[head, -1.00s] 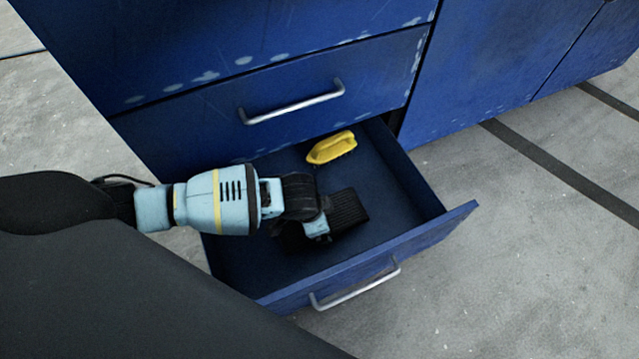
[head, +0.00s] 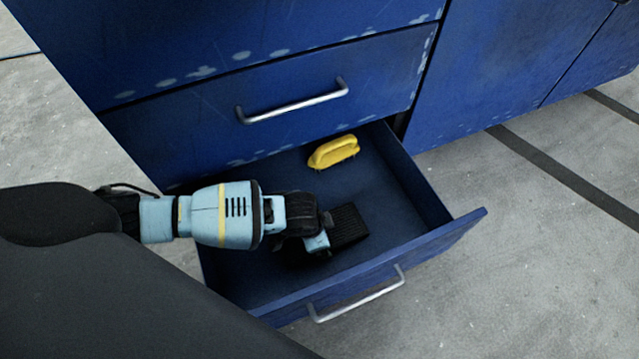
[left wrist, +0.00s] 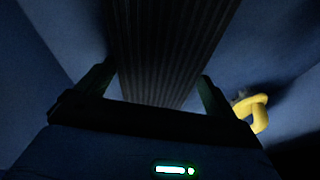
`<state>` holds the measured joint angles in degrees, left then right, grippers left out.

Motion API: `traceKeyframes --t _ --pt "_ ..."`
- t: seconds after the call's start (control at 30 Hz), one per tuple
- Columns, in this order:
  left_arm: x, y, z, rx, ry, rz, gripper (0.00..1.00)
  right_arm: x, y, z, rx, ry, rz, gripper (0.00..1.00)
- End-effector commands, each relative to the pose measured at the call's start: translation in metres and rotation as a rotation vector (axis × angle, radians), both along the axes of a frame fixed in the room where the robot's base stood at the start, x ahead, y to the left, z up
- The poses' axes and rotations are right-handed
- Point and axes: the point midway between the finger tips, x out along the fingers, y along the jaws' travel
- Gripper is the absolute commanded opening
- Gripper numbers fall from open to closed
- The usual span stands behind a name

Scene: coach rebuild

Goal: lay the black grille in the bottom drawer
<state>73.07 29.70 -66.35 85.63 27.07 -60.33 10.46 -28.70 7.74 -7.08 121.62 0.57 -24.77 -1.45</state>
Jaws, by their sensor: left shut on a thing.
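The bottom drawer (head: 255,290) of the blue cabinet is pulled open. My left gripper (head: 322,243) is inside the drawer's outline, shut on the black grille (head: 348,224). The grille is a dark ribbed slab that sticks out past the fingers to the right. In the left wrist view, the grille (left wrist: 170,50) runs away between the two fingertips (left wrist: 160,88). Part of it is hidden by the gripper in the head view. I cannot tell whether it touches the drawer floor. My right gripper is not in view.
A yellow brush-like object (head: 333,152) lies at the back of the drawer, apart from the grille; it also shows in the left wrist view (left wrist: 254,108). The closed drawer above has a metal handle (head: 292,106). Drawer floor to the grille's right is clear.

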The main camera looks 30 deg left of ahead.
Motion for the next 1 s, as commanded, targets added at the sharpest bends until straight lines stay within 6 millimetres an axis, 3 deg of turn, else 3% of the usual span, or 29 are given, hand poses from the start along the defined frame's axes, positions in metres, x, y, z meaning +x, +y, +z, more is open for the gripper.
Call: traceKeyframes --t 0.33,0.37,0.4,0.73,1.0 --pt "0.001 0.000 -0.006 0.000 -0.001 0.001 0.62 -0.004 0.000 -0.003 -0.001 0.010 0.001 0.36" --pt "0.000 0.000 -0.007 0.000 0.001 0.001 0.96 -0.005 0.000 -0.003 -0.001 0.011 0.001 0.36" --pt "0.000 0.000 -0.007 0.000 0.001 0.001 1.00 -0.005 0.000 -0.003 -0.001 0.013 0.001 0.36" --pt "0.001 0.000 0.000 0.001 -0.002 -0.001 1.00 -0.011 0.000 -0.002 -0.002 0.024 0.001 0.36" --pt "-0.010 0.003 0.048 -0.001 -0.004 0.000 1.00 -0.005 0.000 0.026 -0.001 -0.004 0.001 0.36"
